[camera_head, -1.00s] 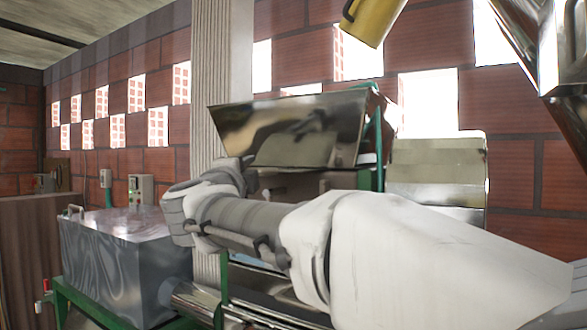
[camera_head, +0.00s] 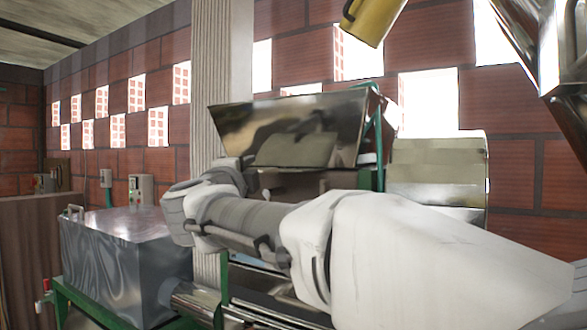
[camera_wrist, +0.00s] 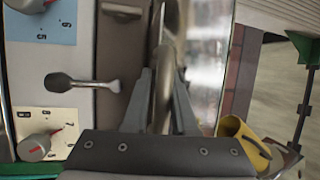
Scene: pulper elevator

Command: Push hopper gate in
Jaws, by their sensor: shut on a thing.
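The shiny metal hopper (camera_head: 290,125) stands behind my arm in the head view, its wide sloping face toward me. My gripper (camera_wrist: 163,76) shows in the wrist view, shut around a curved metal bar (camera_wrist: 164,90) that runs between its two fingers. The bar may be the handle of the hopper gate; its plate cannot be made out. In the head view my arm hides the gripper and the area below the hopper.
The wrist view shows a short lever (camera_wrist: 80,83), a blue number plate (camera_wrist: 42,22) and a cream number plate (camera_wrist: 45,132) beside the bar. A yellow container (camera_wrist: 242,140) is at lower right. A metal tank (camera_head: 125,255) stands left in the head view.

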